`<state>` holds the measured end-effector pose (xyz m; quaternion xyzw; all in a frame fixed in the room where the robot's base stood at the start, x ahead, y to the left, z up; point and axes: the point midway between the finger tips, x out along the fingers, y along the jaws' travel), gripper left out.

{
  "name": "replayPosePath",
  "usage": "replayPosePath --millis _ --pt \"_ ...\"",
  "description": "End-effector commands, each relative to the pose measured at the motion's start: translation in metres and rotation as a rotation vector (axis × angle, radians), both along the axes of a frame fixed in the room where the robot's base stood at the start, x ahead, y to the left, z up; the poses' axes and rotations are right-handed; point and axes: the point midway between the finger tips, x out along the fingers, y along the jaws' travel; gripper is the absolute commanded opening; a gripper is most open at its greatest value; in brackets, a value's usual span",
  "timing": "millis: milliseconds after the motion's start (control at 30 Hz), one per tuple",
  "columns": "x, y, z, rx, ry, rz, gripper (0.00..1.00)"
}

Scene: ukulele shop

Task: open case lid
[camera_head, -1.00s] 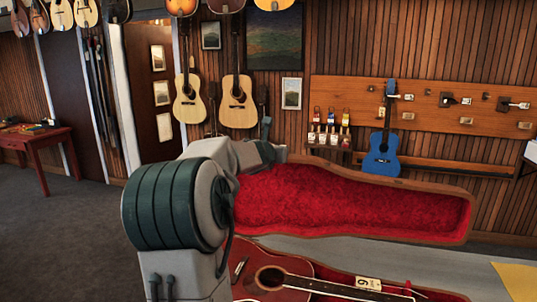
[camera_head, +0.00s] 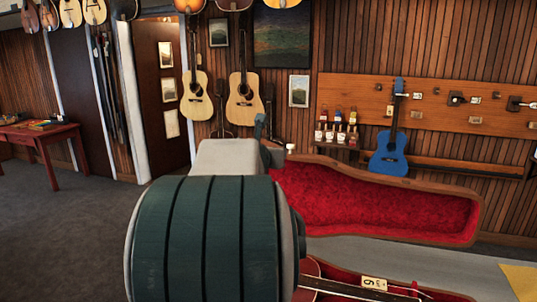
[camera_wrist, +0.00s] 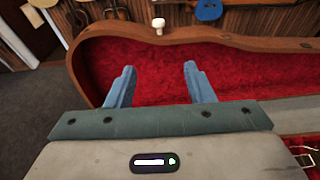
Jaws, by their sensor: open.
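The case lid (camera_head: 400,208) stands raised, with its red plush lining facing me and a brown rim. In the wrist view the lid (camera_wrist: 245,68) fills the area ahead of my gripper (camera_wrist: 159,68). My gripper is open and empty, its two blue fingers apart in front of the lining; I cannot tell whether they touch it. A small white knob (camera_wrist: 158,24) shows at the lid's top edge, beyond the fingers. The lower case holds a reddish guitar (camera_head: 345,288) with a numbered tag (camera_head: 374,283). My arm hides the left part of the case and most of the guitar.
The case rests on a grey surface (camera_head: 440,262) with a yellow sheet (camera_head: 519,280) at right. A blue ukulele (camera_head: 389,153) and small bottles on a shelf (camera_head: 334,147) are behind the lid. A red table (camera_head: 45,134) stands far left; grey floor there is clear.

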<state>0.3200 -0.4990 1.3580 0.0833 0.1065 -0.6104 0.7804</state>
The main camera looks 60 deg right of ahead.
Motion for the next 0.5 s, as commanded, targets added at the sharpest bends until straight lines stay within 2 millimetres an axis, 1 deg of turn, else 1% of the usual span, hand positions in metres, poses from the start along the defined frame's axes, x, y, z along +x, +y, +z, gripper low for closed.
replayPosePath --millis 33,200,500 --pt "-0.001 0.006 0.002 0.000 -0.003 0.002 0.48" --pt "-0.005 0.018 0.006 -0.001 -0.002 -0.001 0.48" --pt "-0.006 0.022 0.006 0.000 0.001 -0.001 0.48"
